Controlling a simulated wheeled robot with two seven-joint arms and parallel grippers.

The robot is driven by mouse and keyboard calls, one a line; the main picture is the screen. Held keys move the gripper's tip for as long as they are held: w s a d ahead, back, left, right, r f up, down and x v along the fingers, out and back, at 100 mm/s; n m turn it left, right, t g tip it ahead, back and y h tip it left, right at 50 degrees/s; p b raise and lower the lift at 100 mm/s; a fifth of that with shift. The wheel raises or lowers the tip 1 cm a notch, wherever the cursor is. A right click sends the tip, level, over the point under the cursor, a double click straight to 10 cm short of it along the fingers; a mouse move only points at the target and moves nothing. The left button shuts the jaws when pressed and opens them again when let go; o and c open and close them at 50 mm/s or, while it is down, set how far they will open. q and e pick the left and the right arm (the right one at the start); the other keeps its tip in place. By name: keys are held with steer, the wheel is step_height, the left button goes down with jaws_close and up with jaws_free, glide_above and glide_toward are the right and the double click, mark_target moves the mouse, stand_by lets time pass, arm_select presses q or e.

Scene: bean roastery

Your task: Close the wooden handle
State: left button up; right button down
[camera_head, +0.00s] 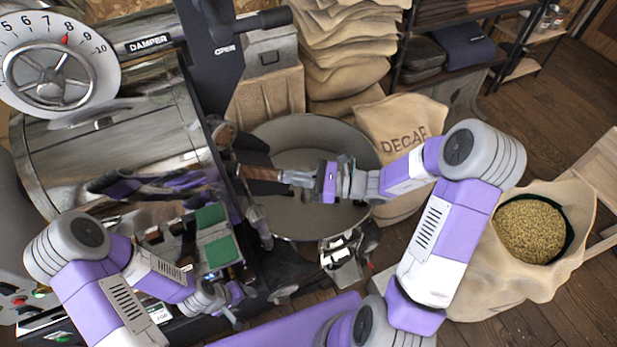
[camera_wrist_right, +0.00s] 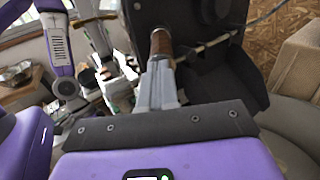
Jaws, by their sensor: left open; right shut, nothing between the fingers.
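The wooden handle (camera_head: 258,172) is a brown cylinder on the front of the dark roaster face, just left of the round cooling tray (camera_head: 345,225). In the right wrist view the handle (camera_wrist_right: 161,42) stands at the tips of my right gripper (camera_wrist_right: 160,68). My right gripper (camera_head: 285,176) is shut and empty, its tips at the handle's right end; I cannot tell whether they touch. My left gripper (camera_head: 236,305) is open and low, below the machine's green-panelled part, apart from the handle.
The damper dial (camera_head: 48,75) and "OPEN" lever (camera_head: 230,35) are at upper left. A "DECAF" sack (camera_head: 400,115) stands behind the tray. An open sack of beans (camera_head: 530,228) is at right. Stacked sacks (camera_head: 345,45) and a shelf (camera_head: 450,80) are behind. Wooden floor shows at right.

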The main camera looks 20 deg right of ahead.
steer(key=shift+a, duration=0.2)
steer(key=p+v, duration=0.1)
steer(key=v, duration=1.3)
steer(key=s+a+f+n+g+h+b, duration=0.1)
steer(key=s+a+f+n+g+h, duration=0.1)
steer(key=f+n, duration=0.5)
steer(key=s+a+f+n+g+h, duration=0.3)
steer(key=a+f+n, duration=0.4)
steer(key=f, duration=0.6)
steer(key=s+a+f+n+g+h+b, duration=0.1)
steer(key=s+a+f+n+g+h, duration=0.2)
steer(key=f, duration=0.7)
steer(key=shift+s+a+f+n+h+b, duration=0.35)
steer(key=shift+s+a+n+h, duration=0.6)
steer(key=shift+a+n+h, duration=0.8)
steer(key=shift+d+n, duration=0.2)
steer(key=shift+n, duration=0.05)
